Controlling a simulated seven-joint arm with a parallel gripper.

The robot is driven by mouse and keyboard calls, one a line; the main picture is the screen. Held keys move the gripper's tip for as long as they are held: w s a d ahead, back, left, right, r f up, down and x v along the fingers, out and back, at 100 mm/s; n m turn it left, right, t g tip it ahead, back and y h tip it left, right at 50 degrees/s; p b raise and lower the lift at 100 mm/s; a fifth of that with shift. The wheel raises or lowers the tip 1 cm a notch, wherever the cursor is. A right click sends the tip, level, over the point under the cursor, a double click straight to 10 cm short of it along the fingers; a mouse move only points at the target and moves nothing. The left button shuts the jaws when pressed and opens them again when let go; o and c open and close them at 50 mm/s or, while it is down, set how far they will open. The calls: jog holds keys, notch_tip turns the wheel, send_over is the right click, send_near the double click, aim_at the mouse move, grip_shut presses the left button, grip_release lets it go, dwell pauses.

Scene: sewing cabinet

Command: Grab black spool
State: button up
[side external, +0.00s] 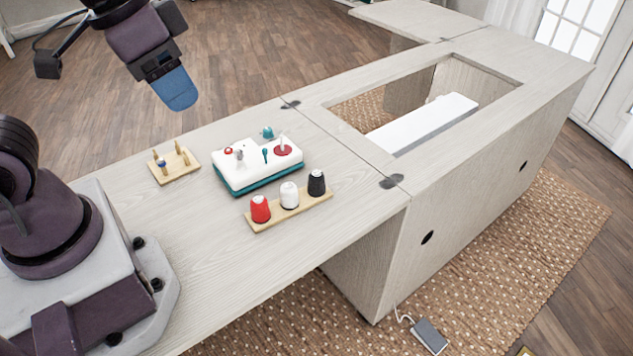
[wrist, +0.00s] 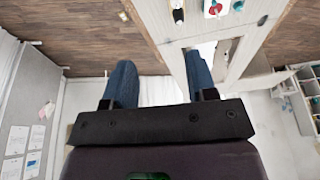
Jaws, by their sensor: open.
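The black spool (side external: 317,183) stands upright at the right end of a wooden spool rack (side external: 262,222). A white spool (side external: 289,195) stands beside it, and a red spool (side external: 260,209) is at the left end. My gripper (side external: 177,90) is raised at the upper left in the side view, well away from the spools. In the wrist view, my gripper (wrist: 158,68) has its two blue fingers spread apart with nothing between them. There the black spool (wrist: 178,16) is small at the top edge, with a white shape above it.
A white and teal machine (side external: 255,167) sits behind the rack. A small peg board (side external: 175,164) lies to its left. The cabinet has a rectangular opening (side external: 420,110) holding a white platform. Bare tabletop (side external: 200,240) lies left of the rack.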

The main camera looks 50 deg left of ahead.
jog(key=w+d+f+m+g+y, duration=0.4)
jog(key=w+f+m, duration=0.15)
jog(key=f, duration=0.45)
jog(key=m+t+y, duration=0.5)
jog(key=m+y, duration=0.3)
jog(key=m, duration=0.7)
send_near(318, 183)
jog(key=s, duration=0.1)
jog(key=s+f, duration=0.1)
jog(key=s, duration=0.2)
jog(key=shift+d+f, duration=0.1)
jog(key=shift+f, duration=0.3)
jog(key=w, duration=0.1)
jog(key=m+t, duration=0.1)
jog(key=w+r, duration=0.1)
jog(key=shift+w+d+r, duration=0.15)
jog(key=shift+w+d, duration=0.25)
jog(key=shift+m+t+y, duration=0.25)
jog(key=shift+t+y, duration=0.05)
jog(key=x, duration=0.6)
jog(key=shift+a, duration=0.3)
jog(key=shift+x, duration=3.2)
jog(key=shift+d, duration=0.1)
jog(key=c, duration=0.7)
